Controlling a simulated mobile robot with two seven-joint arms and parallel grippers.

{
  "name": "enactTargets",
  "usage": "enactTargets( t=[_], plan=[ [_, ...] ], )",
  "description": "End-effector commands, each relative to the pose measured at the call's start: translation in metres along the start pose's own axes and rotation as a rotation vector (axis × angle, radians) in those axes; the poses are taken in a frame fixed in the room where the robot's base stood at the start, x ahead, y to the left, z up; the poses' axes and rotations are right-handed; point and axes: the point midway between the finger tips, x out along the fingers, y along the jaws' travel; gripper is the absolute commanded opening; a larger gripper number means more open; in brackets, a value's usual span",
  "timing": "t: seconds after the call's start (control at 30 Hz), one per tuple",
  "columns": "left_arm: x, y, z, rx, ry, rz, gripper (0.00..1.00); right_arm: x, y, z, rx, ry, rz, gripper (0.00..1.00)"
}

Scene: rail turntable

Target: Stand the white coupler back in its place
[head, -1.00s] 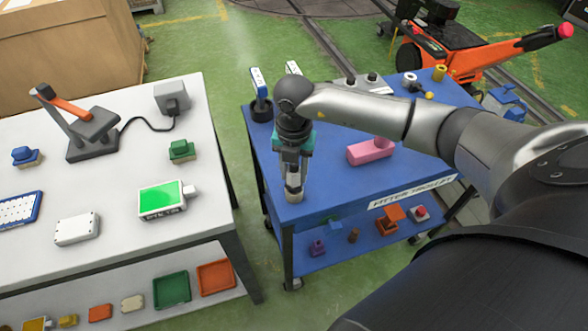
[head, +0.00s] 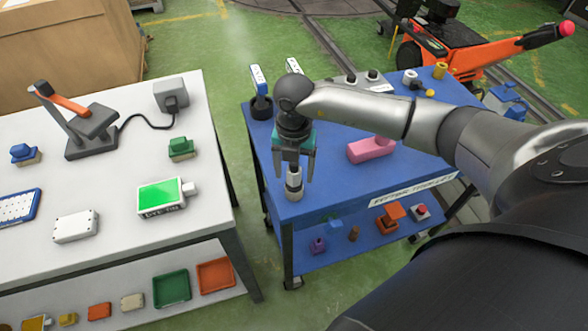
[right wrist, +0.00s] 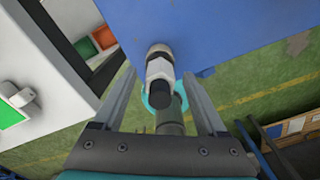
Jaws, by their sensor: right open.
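The white coupler (head: 294,187), a short white and grey cylinder with a dark band, stands about upright at the near left corner of the blue cart top (head: 330,190). In the right wrist view the coupler (right wrist: 160,70) shows a white hex part and a black end between the fingers. My right gripper (head: 295,174) is open around its upper part, with a finger on each side; it also shows in the right wrist view (right wrist: 160,88). Whether a finger touches it I cannot tell. My left gripper is not in view.
A pink block (head: 370,150) lies to the right on the cart. Blue-and-white upright handles (head: 259,80) stand at its back left, a yellow fitting (head: 440,70) at its back right. A white table (head: 110,185) with a green-screened device (head: 162,196) stands left, across a gap.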

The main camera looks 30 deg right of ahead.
Motion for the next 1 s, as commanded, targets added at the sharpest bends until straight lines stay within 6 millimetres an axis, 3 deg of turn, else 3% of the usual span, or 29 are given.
enactTargets(
  t=[0.17, 0.6, 0.8, 1.0],
  plan=[
    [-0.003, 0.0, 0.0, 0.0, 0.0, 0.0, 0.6, -0.029, 0.001, 0.002, -0.001, -0.006, 0.005, 0.75],
    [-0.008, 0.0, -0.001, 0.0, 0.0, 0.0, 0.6, -0.127, 0.001, 0.001, 0.0, -0.005, 0.005, 0.75],
    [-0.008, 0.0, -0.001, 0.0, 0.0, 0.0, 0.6, -0.147, 0.0, 0.001, 0.001, -0.003, 0.003, 0.75],
    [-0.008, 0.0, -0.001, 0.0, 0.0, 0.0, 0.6, -0.15, 0.0, 0.0, 0.001, -0.001, 0.002, 0.75]
  ],
)
